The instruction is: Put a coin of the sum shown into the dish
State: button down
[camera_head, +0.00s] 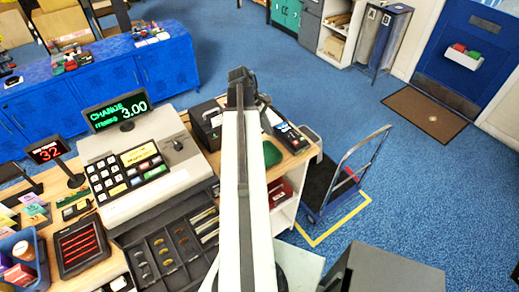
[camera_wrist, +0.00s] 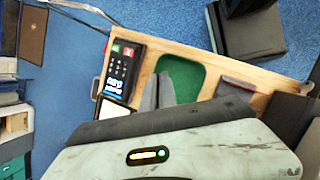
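The cash register display (camera_head: 118,109) reads CHANGE 3.00 in green. The open drawer (camera_head: 143,241) below the register has coins of silver, gold and copper colours in its compartments. The green dish (camera_head: 271,153) lies on the wooden counter, partly hidden by my arm; it also shows in the wrist view (camera_wrist: 186,74), with no coin visible on its uncovered part. My gripper (camera_head: 240,77) is held out over the counter side. In the wrist view its grey fingers (camera_wrist: 158,80) are close together beside the dish's left edge, and no coin shows between them.
A card terminal (camera_head: 291,136) stands right of the dish, and a black box (camera_head: 207,125) left of it. A red display (camera_head: 47,150) reads 32. A trolley (camera_head: 345,175) stands right of the counter. Blue floor beyond is clear.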

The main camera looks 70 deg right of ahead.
jog(key=shift+s+f, duration=0.15)
jog(key=shift+f, duration=0.15)
notch_tip(320, 180, down, 6)
jog(key=b, duration=0.6)
jog(key=shift+r, duration=0.2)
jog(key=c, duration=1.6)
grip_release()
jog(key=d+p+v, duration=0.1)
jog(key=p+v, duration=0.6)
jog(key=shift+a+r, duration=0.4)
jog(key=shift+a, duration=0.1)
